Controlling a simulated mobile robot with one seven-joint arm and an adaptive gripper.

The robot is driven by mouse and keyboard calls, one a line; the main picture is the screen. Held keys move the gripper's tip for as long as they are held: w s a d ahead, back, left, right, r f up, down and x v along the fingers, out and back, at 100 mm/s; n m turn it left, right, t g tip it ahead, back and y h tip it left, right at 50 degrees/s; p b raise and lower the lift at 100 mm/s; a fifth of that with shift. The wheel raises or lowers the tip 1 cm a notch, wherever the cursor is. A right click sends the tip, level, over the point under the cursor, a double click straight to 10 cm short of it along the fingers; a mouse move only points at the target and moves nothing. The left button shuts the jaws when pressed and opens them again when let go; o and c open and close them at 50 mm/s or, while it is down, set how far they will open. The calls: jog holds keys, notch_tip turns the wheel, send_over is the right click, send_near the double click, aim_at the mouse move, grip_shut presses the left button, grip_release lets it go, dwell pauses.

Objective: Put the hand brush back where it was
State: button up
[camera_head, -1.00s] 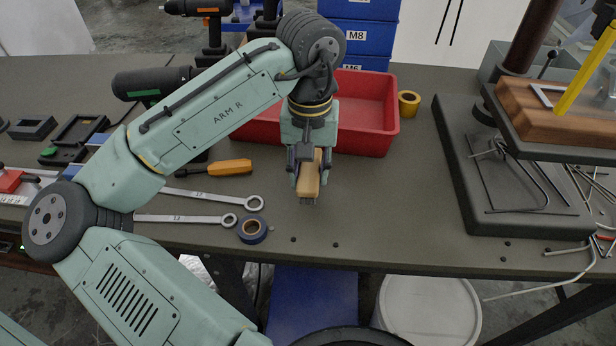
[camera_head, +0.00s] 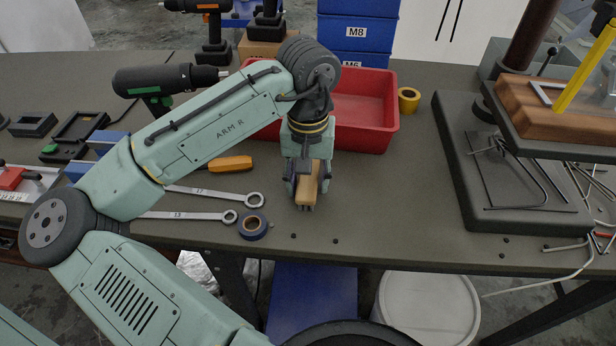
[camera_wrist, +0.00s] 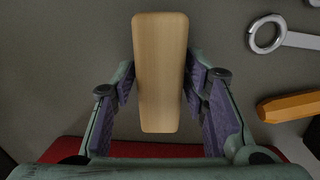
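The hand brush (camera_head: 306,186) has a pale wooden back, with its bristles facing down. My gripper (camera_head: 307,184) points down over the front middle of the workbench, with a finger on each side of the brush. In the wrist view the brush (camera_wrist: 160,72) lies lengthwise between the purple finger pads of my gripper (camera_wrist: 160,85). The pads look shut against its long sides. The bristles are mostly hidden, and I cannot tell whether they touch the bench top.
A red bin (camera_head: 365,112) stands just behind my gripper. Two wrenches (camera_head: 205,193), an orange-handled tool (camera_head: 232,163) and a blue tape roll (camera_head: 253,225) lie to the left. A drill-press base (camera_head: 530,205) is at right. Bench space between (camera_head: 400,205) is clear.

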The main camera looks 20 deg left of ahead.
aim_at(308, 177)
jog(key=shift+o, duration=0.7)
jog(key=shift+r, duration=0.1)
notch_tip(308, 177, up, 12)
jog(key=shift+r, duration=0.1)
dwell(0.3)
